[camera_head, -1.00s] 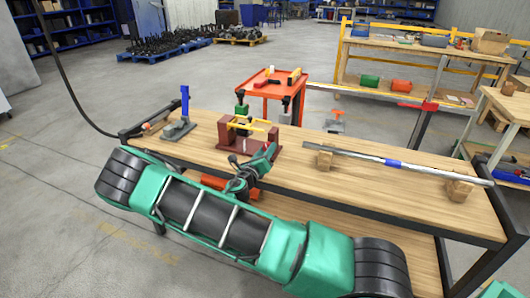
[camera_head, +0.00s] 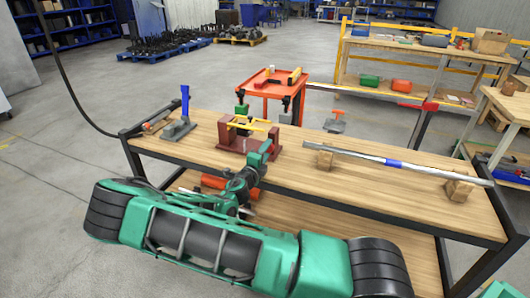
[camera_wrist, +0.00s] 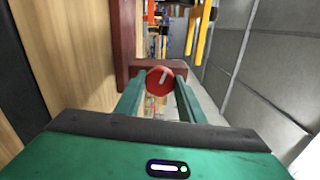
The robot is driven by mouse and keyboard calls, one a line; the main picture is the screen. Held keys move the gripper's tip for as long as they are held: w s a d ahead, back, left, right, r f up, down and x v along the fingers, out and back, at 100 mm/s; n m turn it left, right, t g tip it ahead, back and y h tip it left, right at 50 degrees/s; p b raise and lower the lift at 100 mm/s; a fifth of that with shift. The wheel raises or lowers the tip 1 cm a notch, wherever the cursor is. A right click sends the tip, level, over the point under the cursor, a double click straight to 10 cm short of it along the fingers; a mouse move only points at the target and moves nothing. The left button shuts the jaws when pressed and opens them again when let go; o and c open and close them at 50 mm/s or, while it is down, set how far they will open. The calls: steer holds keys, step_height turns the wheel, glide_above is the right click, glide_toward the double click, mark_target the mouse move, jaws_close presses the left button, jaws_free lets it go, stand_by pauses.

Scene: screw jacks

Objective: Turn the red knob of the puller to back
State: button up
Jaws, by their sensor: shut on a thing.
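The puller (camera_head: 232,141) is a dark red frame with a yellow bar across its top, standing on the wooden workbench. In the wrist view its red knob (camera_wrist: 160,80) is round, with a white mark tilted slightly right of upright. My gripper (camera_wrist: 159,97) has its two green fingers on either side of the knob, shut on it. In the head view my gripper (camera_head: 263,148) is at the near right side of the puller, and the knob is hidden there.
On the workbench (camera_head: 300,170), a grey tool with a blue handle (camera_head: 183,115) stands left of the puller. A long metal bar (camera_head: 400,168) rests on wooden blocks to the right. An orange cart (camera_head: 270,85) stands behind.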

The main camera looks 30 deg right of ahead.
steer(key=shift+a+f+n, duration=0.2)
steer(key=shift+f+n, duration=0.1)
steer(key=shift+n, duration=0.7)
steer(key=o, duration=1)
steer(key=shift+d, duration=0.1)
steer(key=shift+o, duration=0.2)
steer(key=shift+r, duration=0.1)
steer(key=shift+s, duration=0.1)
steer(key=v, duration=1)
steer(key=shift+a, duration=0.3)
steer(key=shift+s, duration=0.15)
